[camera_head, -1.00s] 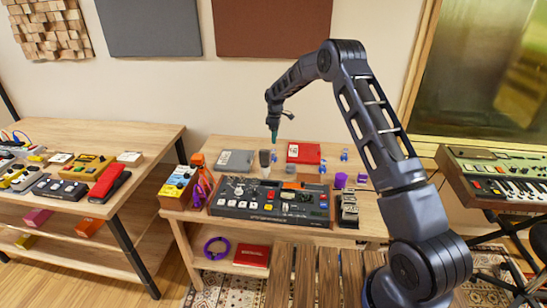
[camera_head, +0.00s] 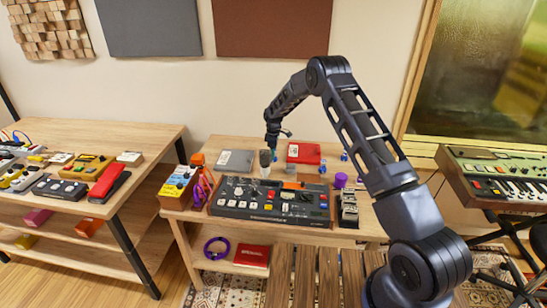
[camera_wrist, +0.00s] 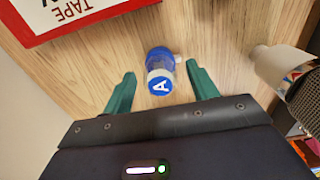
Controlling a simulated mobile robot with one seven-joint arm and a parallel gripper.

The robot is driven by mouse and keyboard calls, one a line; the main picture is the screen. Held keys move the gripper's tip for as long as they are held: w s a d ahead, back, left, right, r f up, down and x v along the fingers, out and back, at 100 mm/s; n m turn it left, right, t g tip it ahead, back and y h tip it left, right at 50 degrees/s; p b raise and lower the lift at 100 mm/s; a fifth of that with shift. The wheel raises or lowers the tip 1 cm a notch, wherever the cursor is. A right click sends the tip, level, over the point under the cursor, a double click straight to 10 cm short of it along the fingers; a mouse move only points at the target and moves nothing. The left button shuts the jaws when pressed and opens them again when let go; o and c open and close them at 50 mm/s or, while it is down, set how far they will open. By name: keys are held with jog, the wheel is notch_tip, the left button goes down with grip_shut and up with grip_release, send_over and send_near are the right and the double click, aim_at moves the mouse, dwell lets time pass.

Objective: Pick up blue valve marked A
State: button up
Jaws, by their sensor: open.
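The blue valve marked A (camera_wrist: 160,60) stands on the wooden table in the wrist view, its round blue cap with a white letter A facing the camera. My gripper (camera_wrist: 160,76) is open, with one green finger on each side of the valve. Clear gaps show between the fingers and the valve, and nothing is held. In the head view my gripper (camera_head: 272,146) points down at the back of the middle table, and the valve there is small and mostly hidden by it.
A red tape box (camera_wrist: 75,12) lies close by at the upper left of the wrist view. A microphone in a pale holder (camera_wrist: 280,66) stands to the right. In the head view, a mixer (camera_head: 270,200) fills the table front, and other small blue items (camera_head: 323,166) stand right.

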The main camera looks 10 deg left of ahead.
jog(key=c, duration=1.1)
